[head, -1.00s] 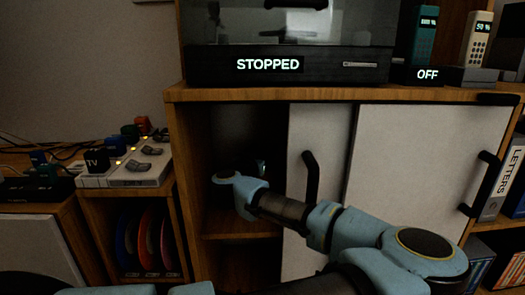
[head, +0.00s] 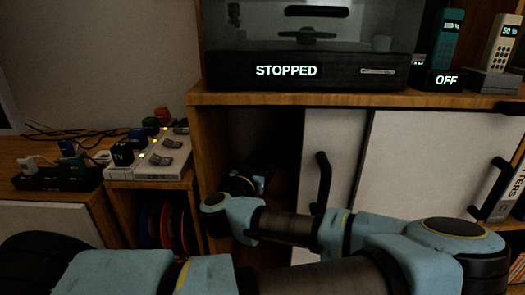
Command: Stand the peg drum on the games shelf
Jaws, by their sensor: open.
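My arm reaches to the open left part of the cabinet (head: 208,140), beside a white sliding door. My gripper (head: 252,184) is a dark, partly hidden shape in the shadowed opening, just beyond my pale blue wrist. It is open, but its fingertips are hard to make out. I cannot make out a peg drum in this view. No shelf is marked as the games shelf, and the inside of the cabinet is too dark to show what stands there.
The white sliding door (head: 334,150) with a black handle (head: 323,182) stands close right of my wrist. A white switch box (head: 165,158) and a black power strip (head: 58,178) lie left.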

